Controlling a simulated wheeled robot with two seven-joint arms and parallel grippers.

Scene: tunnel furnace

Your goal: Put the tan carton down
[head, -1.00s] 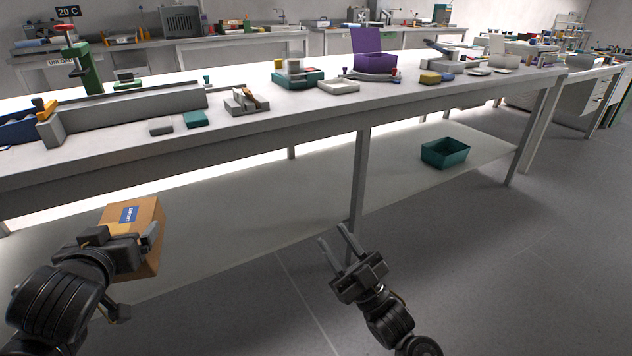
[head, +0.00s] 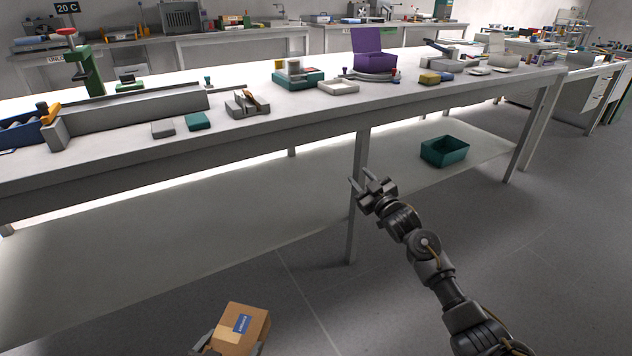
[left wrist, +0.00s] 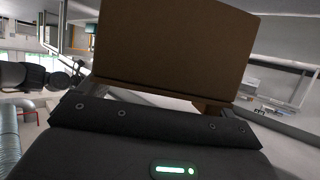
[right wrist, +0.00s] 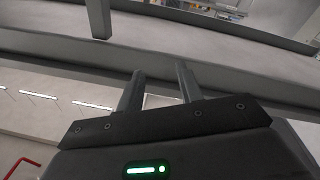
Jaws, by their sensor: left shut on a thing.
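The tan carton (head: 240,330) with a blue label shows at the bottom of the head view, low in front of the bench. My left gripper (head: 228,350) is shut on it, mostly cut off by the lower picture edge. In the left wrist view the carton (left wrist: 172,45) fills the space beyond the gripper and hides the fingertips. My right gripper (head: 370,184) is raised in front of the bench's middle leg. Its two fingers (right wrist: 160,85) stand apart with nothing between them in the right wrist view.
The long bench (head: 310,108) holds tools, blocks and a purple box (head: 373,60). Its lower shelf (head: 170,240) is bare on the left and bears a teal bin (head: 444,152) on the right. A bench leg (head: 357,200) stands mid-picture. The grey floor (head: 400,320) in front looks clear.

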